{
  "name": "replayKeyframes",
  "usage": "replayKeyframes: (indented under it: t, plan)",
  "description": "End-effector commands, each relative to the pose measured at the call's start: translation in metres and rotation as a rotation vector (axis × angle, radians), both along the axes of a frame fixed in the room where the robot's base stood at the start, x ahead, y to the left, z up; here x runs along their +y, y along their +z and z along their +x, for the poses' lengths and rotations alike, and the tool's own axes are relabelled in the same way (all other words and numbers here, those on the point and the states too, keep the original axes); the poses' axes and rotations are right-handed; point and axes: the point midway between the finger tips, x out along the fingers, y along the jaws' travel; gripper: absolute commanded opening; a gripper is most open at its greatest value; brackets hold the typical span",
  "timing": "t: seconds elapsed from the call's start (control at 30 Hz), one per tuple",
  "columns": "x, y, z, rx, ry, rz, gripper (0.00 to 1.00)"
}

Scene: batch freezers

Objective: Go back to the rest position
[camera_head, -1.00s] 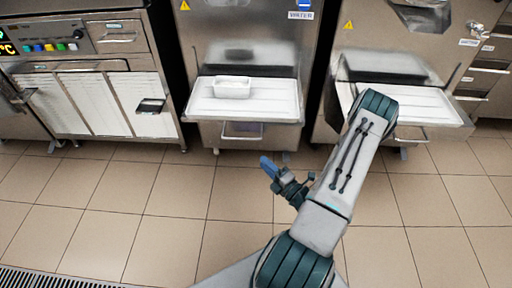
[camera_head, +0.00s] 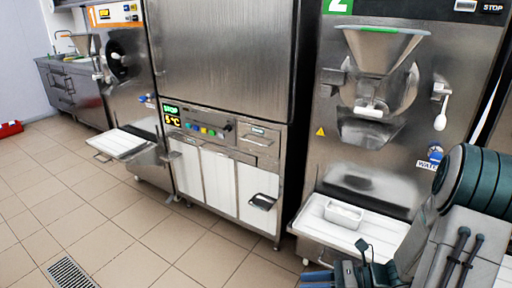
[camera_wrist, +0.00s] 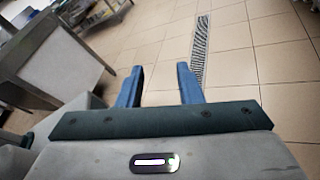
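In the wrist view my gripper (camera_wrist: 160,84) points out over the tiled floor. Its two blue fingers are apart with nothing between them. In the head view only part of my gripper (camera_head: 322,278) shows at the bottom edge, beside my arm at the lower right, which hides part of the machine marked 2.
Machine 2 (camera_head: 408,150) stands at the right, with a white tub (camera_head: 344,214) on its shelf (camera_head: 318,222). A steel cabinet (camera_head: 222,60) stands in the middle, machine 1 (camera_head: 125,75) to its left. A floor drain (camera_head: 70,273) lies in open tiled floor at the lower left.

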Motion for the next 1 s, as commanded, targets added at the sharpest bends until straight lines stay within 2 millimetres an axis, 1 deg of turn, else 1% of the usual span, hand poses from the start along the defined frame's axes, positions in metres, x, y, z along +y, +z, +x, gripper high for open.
replayKeyframes:
  t: [0.03, 0.2, 0.33, 0.5, 0.67, 0.8, 0.9, 1.0]
  plan:
    - [0.008, 0.021, -0.008, -0.061, 0.086, -0.069, 0.33]
    - [0.022, 0.057, -0.038, -0.27, 0.377, -0.291, 0.33]
    - [0.024, 0.084, -0.056, -0.441, 0.598, -0.452, 0.33]
    - [0.019, 0.121, -0.073, -0.676, 0.884, -0.655, 0.33]
    - [0.009, 0.16, -0.081, -0.906, 1.15, -0.839, 0.33]
    - [0.0, 0.198, -0.083, -1.105, 1.368, -0.994, 0.33]
    - [-0.006, 0.222, -0.082, -1.222, 1.495, -1.088, 0.33]
    - [-0.009, 0.239, -0.081, -1.306, 1.586, -1.156, 0.33]
